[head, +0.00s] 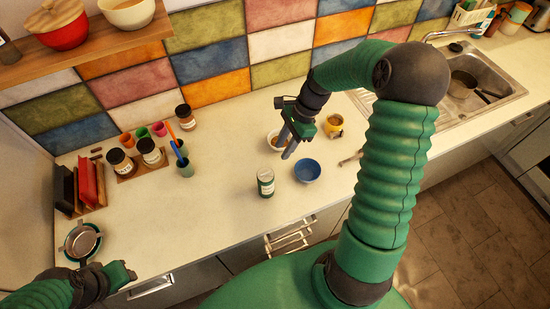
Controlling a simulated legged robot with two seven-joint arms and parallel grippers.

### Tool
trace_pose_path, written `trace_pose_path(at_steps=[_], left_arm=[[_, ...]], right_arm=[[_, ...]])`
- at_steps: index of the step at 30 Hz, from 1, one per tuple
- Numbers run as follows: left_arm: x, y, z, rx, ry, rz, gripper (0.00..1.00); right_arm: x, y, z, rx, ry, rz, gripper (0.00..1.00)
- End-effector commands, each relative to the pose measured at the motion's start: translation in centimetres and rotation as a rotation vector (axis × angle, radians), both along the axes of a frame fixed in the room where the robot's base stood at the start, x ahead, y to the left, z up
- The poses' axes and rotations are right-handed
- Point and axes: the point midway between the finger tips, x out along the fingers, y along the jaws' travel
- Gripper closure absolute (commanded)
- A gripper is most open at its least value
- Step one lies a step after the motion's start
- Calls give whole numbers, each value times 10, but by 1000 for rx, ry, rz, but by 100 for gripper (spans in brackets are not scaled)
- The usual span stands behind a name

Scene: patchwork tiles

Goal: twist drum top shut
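A small drum-shaped can (265,184) with a dark green body, pale label and light top stands upright on the counter near its front edge. From this height I cannot tell how tightly its top sits. My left gripper (128,272) is at the lower left by the counter's front edge, far from the can. Its fingertips are not clear.
Jars (120,161), colored cups and a utensil holder (184,167) stand to the left. A sieve (82,241) lies near my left gripper. The counter left of the can is clear.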

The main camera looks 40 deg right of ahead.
Motion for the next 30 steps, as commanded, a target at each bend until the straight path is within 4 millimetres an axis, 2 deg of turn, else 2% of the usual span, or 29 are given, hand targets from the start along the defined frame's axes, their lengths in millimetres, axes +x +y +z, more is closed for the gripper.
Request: trace_pose_path(at_steps=[6,12,16,23,30], left_arm=[[0,0,14,0,-1,0,64],[0,0,21,0,-1,0,64],[0,0,21,0,-1,0,64],[0,0,21,0,-1,0,64],[0,0,21,0,-1,0,64]], right_arm=[[2,23,-46,4,4,2,69],[6,35,-78,3,2,1,69],[7,36,-87,1,1,0,69],[7,36,-89,0,1,0,69],[8,36,-89,0,1,-1,99]])
